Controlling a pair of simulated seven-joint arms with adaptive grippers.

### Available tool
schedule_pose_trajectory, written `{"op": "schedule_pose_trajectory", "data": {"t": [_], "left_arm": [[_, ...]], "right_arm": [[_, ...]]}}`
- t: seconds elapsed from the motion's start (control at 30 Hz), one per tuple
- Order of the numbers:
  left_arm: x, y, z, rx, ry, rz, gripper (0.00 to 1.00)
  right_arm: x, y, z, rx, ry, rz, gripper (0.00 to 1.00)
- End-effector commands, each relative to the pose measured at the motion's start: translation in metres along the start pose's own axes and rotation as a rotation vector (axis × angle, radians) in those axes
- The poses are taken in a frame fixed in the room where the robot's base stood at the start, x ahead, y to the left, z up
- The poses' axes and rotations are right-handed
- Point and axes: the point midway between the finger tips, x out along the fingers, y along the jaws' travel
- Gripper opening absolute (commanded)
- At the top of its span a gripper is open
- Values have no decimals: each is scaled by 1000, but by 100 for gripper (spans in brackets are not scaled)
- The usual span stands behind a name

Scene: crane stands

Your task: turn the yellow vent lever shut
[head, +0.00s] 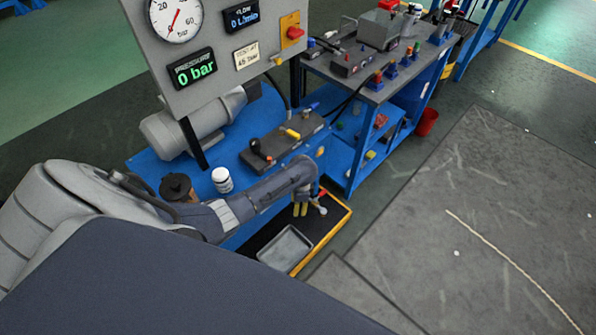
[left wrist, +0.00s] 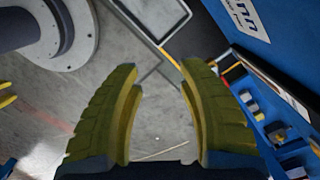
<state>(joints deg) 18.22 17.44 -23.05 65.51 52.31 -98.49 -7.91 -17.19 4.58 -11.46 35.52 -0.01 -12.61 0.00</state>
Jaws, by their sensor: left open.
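A small yellow lever (head: 292,133) lies on a dark valve block (head: 283,148) on the blue bench in the head view. I take it for the vent lever; its exact angle is hard to tell. My left gripper (head: 300,209) points down in front of the block, over the bench's front edge and well apart from the lever. In the left wrist view its yellow fingers (left wrist: 160,72) are spread, with nothing between them. The lever cannot be made out there. Yellow tips at that view's left edge may be my right gripper (left wrist: 6,93), mostly cut off.
A grey metal tray (head: 286,250) lies below my left gripper. A white-capped bottle (head: 221,178) stands behind my left arm.

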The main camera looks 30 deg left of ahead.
Motion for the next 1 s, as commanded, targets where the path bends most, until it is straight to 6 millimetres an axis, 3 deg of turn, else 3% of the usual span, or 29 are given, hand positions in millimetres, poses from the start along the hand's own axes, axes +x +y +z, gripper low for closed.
{"op": "schedule_pose_trajectory", "data": {"t": [0.43, 0.57, 0.67, 0.77, 0.9, 1.0], "left_arm": [[1, 0, 0, -5, 3, -1, 40], [-17, -19, -12, -7, 21, -29, 40], [-50, -53, -31, -5, 52, -82, 40], [-102, -88, -58, 16, 100, -133, 40], [-186, -124, -82, 109, 107, -176, 40], [-247, -139, -87, 212, 71, -196, 40]], "right_arm": [[0, 0, 0, 0, 0, 0, 44], [0, 0, 0, 0, 0, 0, 44], [0, -1, 0, 0, 0, -1, 44], [0, -1, 0, 0, 0, -1, 44], [0, -1, 0, 1, 0, -1, 44], [0, -1, 0, 1, 0, -1, 44]]}}
